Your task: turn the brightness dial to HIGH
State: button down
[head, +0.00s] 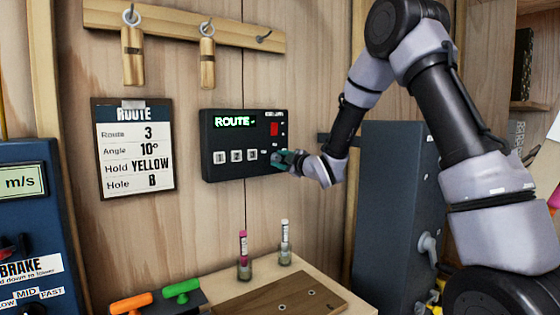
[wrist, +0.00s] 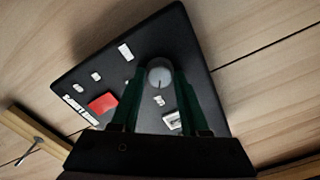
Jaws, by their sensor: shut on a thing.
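The black control box (head: 218,170) is on the wooden wall in the head view, with a green "ROUTE" display, a red button and several white buttons. My gripper (head: 281,159) is at the box's lower right corner. In the wrist view the box (wrist: 195,45) appears tilted, and a round grey dial (wrist: 159,77) sits between the green fingertips of my gripper (wrist: 159,70). The fingers are shut on the dial from both sides. A short dark mark shows on the dial's face. The dial is hidden in the head view, and its setting labels cannot be read.
A route card (head: 135,150) hangs left of the box. A rail (head: 180,18) with hanging wooden pieces is above. Below, a shelf holds two small vials (head: 284,245) and a wooden board (head: 280,300). A blue-grey cabinet (head: 385,200) stands close to the right of my gripper.

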jog(key=m, duration=0.6)
jog(key=shift+d, duration=0.1)
jog(key=m, duration=1.1)
jog(key=shift+w+d+m, duration=0.1)
jog(key=shift+m, duration=0.3)
jog(key=m, duration=0.5)
jog(key=shift+f, duration=0.1)
jog(key=shift+m, duration=0.3)
jog(key=shift+c, duration=2.1)
grip_release()
